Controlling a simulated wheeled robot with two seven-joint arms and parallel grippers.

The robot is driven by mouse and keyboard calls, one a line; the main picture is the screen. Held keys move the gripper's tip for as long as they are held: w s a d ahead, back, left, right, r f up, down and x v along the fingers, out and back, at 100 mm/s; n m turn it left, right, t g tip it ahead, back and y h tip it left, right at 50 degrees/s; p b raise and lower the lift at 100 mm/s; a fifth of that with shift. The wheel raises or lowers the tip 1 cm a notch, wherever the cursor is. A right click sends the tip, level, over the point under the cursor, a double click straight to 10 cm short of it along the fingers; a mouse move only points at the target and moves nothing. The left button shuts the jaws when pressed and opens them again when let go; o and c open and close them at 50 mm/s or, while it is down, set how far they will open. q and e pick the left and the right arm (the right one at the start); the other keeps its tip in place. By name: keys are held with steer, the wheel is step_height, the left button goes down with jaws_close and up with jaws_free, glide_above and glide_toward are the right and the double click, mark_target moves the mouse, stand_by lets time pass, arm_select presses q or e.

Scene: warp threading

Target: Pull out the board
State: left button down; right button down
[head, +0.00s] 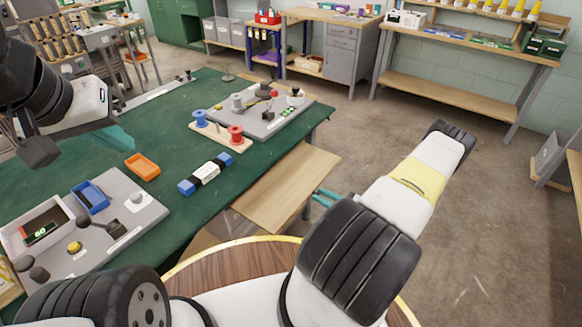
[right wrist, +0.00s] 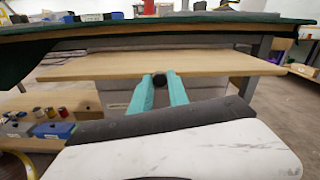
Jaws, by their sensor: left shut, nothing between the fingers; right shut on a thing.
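The board (head: 286,187) is a light wooden panel sticking out from under the edge of the green-topped table. In the right wrist view the board (right wrist: 110,66) spans the picture just below the tabletop, with a dark round knob (right wrist: 159,80) at its front edge. My right gripper (head: 322,197) is at the board's outer edge. In the right wrist view its teal fingers (right wrist: 160,82) are shut on the knob. My left gripper (head: 122,138) is above the left part of the table, shut and empty, away from the board; its fingertips are only partly clear.
The green table (head: 75,155) holds a grey panel with levers (head: 110,238), an orange tray (head: 142,166), a blue-ended block (head: 205,174), a spool stand (head: 220,138) and another grey fixture (head: 262,125). A round wooden top (head: 235,262) is close in front. Floor right of the table is open.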

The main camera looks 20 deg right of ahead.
steer(key=v, duration=0.5)
steer(key=shift+s+d, duration=0.2)
steer(key=c, duration=1.3)
jaws_free()
steer(key=shift+o, duration=0.2)
steer(key=v, duration=0.7)
steer(key=shift+s+d, duration=0.25)
steer(key=shift+s, duration=0.05)
